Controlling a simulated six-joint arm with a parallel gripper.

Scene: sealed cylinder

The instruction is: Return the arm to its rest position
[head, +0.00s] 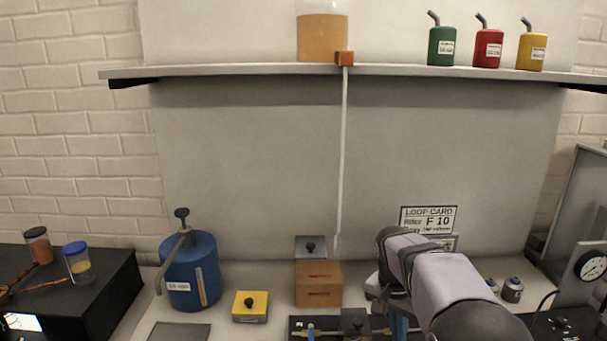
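My arm (440,275) reaches in from the lower right, a pale lilac link with dark bands, over the right middle of the bench. Its far end bends down in front of the wall card. My gripper is mostly hidden behind the arm, and its fingertips do not show. A blue upright part (399,326) shows just below the arm's end. I cannot tell whether the gripper touches it. A blue tank (190,272) with a dark knob and a grey handle stands at the left, well apart from the arm.
A yellow box (250,306) and an orange-brown block (318,286) stand left of the arm. A dark-based fixture (302,325) lies at the front edge. Small canisters (512,289) and a gauge (590,266) are at right. A shelf (230,71) holds several containers above.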

